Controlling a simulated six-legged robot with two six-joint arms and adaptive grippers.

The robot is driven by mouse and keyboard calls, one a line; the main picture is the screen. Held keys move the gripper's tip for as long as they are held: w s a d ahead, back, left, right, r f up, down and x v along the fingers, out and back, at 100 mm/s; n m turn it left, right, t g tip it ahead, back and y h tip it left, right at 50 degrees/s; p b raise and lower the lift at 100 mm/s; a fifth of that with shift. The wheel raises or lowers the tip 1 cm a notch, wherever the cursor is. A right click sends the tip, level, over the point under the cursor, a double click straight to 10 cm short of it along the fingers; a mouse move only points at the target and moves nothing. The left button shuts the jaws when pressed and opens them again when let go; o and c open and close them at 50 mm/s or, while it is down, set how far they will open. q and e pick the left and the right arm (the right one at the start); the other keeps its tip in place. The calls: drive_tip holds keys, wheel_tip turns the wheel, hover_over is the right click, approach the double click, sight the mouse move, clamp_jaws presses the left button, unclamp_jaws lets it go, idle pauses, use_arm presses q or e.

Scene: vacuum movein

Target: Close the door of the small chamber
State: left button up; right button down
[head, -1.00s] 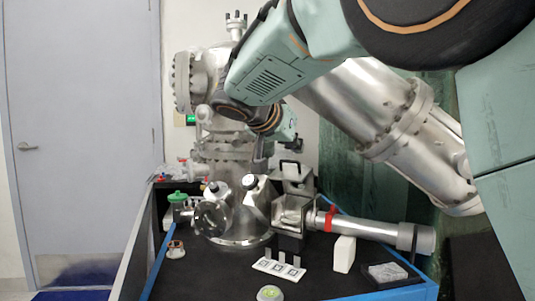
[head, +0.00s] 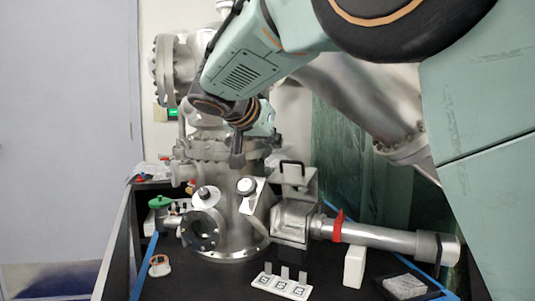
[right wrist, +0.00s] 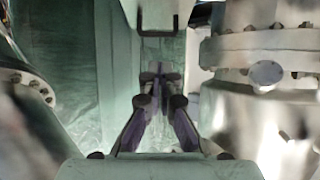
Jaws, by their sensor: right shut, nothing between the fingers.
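The small chamber (head: 290,220) is a metal box with an open front, right of the large steel column. Its door (head: 301,184) is a metal plate standing raised above the box, with a black handle (head: 292,164) at its top. In the right wrist view a dark bracket, likely that handle (right wrist: 176,24), shows at the top edge. My right gripper (head: 237,161) is shut and empty, pointing down left of the door and apart from it in the head view. Its closed fingers (right wrist: 159,76) also show in the wrist view. My left gripper is out of view.
The steel column (head: 228,205) with its flanges and a round window port (head: 203,230) stands left of the chamber. A metal tube (head: 375,236) with a red band runs right. A white sample holder (head: 282,287) and a white block (head: 354,266) are in front.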

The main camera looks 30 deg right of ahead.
drive_tip(key=b, duration=0.2)
hover_over(290, 177)
drive_tip(key=f, duration=0.2)
drive_tip(key=a+f, duration=0.1)
drive_tip(key=shift+s+f, duration=0.25)
drive_tip(key=shift+f, duration=0.1)
drive_tip(key=shift+w+d+f, duration=0.1)
drive_tip(key=shift+d+f, duration=0.05)
drive_tip(key=shift+d, duration=0.35)
drive_tip(key=shift+w+f, duration=0.1)
drive_tip(key=shift+w, duration=0.15)
drive_tip(key=shift+a, duration=0.1)
drive_tip(key=shift+s, duration=0.1)
